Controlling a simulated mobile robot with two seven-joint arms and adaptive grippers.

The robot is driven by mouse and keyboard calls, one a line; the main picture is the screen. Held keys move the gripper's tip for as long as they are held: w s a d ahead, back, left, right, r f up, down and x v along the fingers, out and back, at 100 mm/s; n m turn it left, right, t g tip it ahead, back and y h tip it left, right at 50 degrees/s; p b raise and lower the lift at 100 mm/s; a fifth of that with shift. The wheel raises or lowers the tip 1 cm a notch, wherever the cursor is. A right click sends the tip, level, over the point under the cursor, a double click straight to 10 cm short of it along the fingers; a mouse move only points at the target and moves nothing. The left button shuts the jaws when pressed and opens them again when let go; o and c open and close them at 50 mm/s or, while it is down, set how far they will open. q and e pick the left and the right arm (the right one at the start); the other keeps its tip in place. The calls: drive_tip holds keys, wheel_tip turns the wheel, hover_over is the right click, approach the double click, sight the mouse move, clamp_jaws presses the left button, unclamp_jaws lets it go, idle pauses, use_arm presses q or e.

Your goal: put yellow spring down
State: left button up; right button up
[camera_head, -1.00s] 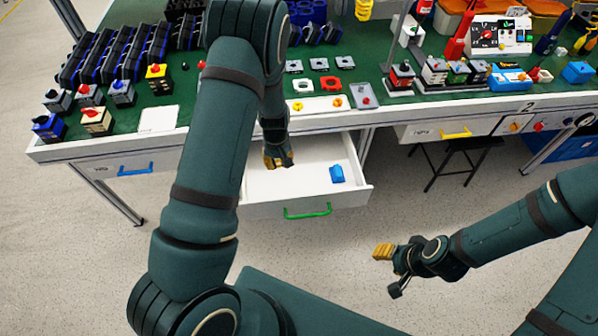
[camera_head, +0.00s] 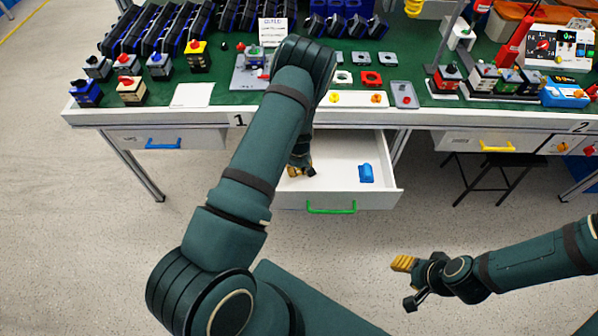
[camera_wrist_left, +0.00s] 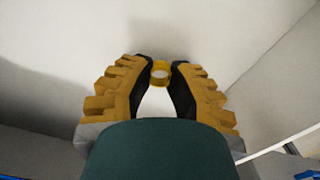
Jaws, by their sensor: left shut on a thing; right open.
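The yellow spring (camera_wrist_left: 160,72) shows end-on as a small yellow ring between my left fingertips in the left wrist view. My left gripper (camera_wrist_left: 160,78) is shut on it, with a pale drawer surface behind. In the head view my left gripper (camera_head: 300,171) is at the left part of the open white drawer (camera_head: 335,200), over or inside it. The spring cannot be made out there, and my arm hides part of the drawer. Whether the spring touches the drawer floor I cannot tell. My right gripper (camera_head: 404,265) is open and empty over the floor at lower right.
A blue part (camera_head: 366,173) lies in the drawer's right half. The drawer has a green handle (camera_head: 331,208). The green-topped workbench (camera_head: 215,90) above holds several switches and parts. The drawer middle is free.

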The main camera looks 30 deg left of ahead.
use_arm(q)
drive_tip(key=shift+f, duration=0.3)
drive_tip(key=shift+f, duration=0.2)
drive_tip(key=o, duration=0.7)
drive_tip(key=shift+r, duration=0.2)
wheel_tip(320, 180, up, 12)
drive_tip(key=p, duration=0.3)
